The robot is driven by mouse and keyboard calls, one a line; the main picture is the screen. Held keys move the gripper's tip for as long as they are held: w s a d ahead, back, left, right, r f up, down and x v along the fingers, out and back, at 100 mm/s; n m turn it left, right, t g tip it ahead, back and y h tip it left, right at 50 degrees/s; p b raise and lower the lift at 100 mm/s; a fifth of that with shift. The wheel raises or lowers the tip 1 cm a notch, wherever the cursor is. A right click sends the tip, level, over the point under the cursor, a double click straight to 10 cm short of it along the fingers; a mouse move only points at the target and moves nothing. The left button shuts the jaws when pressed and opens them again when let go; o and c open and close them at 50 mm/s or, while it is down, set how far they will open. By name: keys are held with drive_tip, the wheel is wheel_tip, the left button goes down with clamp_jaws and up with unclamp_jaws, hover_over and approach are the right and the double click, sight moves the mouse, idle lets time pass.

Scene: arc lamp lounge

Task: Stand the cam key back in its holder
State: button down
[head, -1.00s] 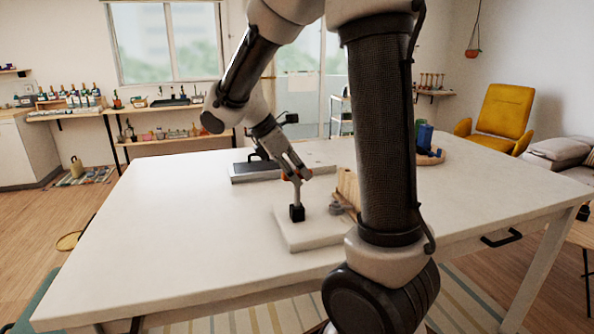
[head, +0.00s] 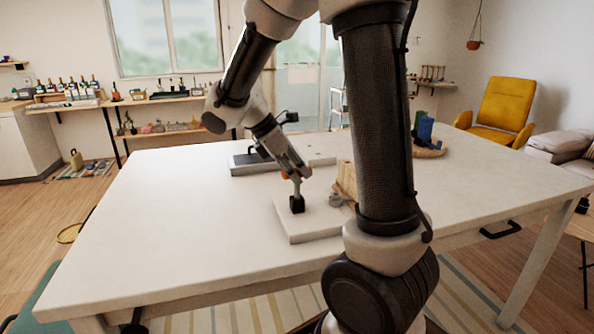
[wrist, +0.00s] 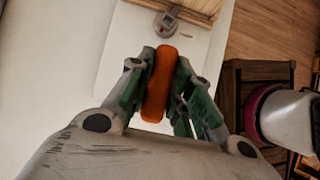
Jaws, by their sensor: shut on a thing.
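The cam key has an orange handle (wrist: 160,85), seen in the wrist view between my fingers. In the head view its grey shaft (head: 297,187) points down, close to upright, at a small black block (head: 297,204), which looks like the holder. The block is on a pale board (head: 310,228) on the table. The shaft's lower end meets the block in the picture; I cannot tell how deep it sits. My gripper (head: 296,174) is shut on the handle, just above the block. In the wrist view the handle and fingers hide the block.
A grey round fitting (head: 336,199) and a wooden piece (head: 347,180) are on the board, right of the key. A dark flat case (head: 250,164) lies behind. A round tray (head: 430,153) with blue items stands back right. The table's left side (head: 170,220) is clear.

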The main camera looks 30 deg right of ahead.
drive_tip(key=c, duration=1.2)
unclamp_jaws()
drive_tip(key=v, duration=1.2)
wheel_tip(320, 180, down, 5)
drive_tip(key=s+a+m+y, duration=0.2)
drive_tip(key=m, duration=0.3)
drive_tip(key=s+d+r+m+t+y, duration=0.1)
drive_tip(key=s+d+m+t+y, duration=0.1)
drive_tip(key=s+m, duration=0.3)
drive_tip(key=s+d+r+m+t+y, duration=0.1)
drive_tip(key=s+d+m+t+y, duration=0.1)
drive_tip(key=s, duration=0.9)
drive_tip(key=d+m+t, duration=0.1)
drive_tip(key=m+t, duration=0.1)
drive_tip(key=shift+d+m, duration=0.15)
drive_tip(key=shift+m, duration=0.25)
